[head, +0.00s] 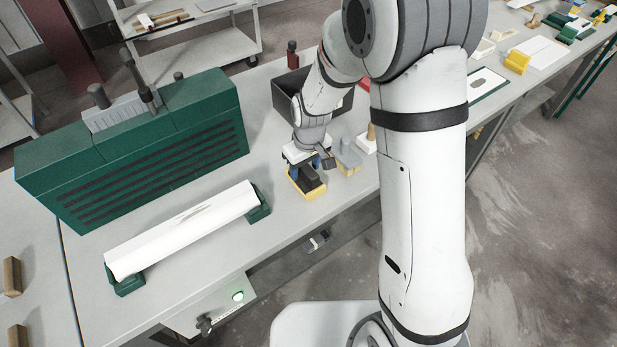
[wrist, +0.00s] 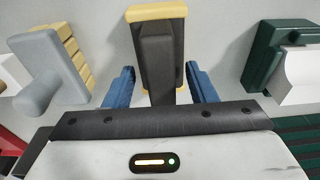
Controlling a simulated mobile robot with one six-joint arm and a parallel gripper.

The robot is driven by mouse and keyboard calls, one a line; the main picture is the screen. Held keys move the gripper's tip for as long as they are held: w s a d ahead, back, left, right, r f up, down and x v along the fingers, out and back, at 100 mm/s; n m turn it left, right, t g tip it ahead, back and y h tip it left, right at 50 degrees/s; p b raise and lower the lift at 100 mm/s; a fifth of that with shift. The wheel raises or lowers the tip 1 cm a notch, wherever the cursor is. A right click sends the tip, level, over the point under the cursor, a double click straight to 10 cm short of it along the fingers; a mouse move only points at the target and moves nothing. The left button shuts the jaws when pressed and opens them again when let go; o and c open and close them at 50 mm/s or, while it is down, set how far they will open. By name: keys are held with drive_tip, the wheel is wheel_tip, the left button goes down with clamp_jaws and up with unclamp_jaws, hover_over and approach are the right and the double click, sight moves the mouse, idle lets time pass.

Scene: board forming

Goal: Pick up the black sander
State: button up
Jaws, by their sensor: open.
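The black sander (head: 312,181) rests in a yellow holder (head: 307,195) on the grey bench, below the end of my arm. In the wrist view the black sander (wrist: 158,50) stands out from the holder's yellow ends (wrist: 155,12). My gripper (wrist: 161,80) is open, with one blue finger on each side of the sander's black body. A gap shows between each finger and the sander. In the head view my gripper (head: 305,163) hangs just over the sander and hides part of it. The sander's lower part is hidden by my wrist.
A grey tool (head: 348,155) on a yellow block stands close by on the right; it also shows in the wrist view (wrist: 50,65). A white curved board (head: 185,230) lies on green supports to the left. Behind are a green slotted block (head: 150,150) and a dark bin (head: 290,85).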

sight(305, 166)
drive_tip(key=shift+c, duration=0.2)
clamp_jaws()
idle(0.5)
wheel_tip(305, 166, up, 10)
drive_tip(key=shift+b, duration=0.7)
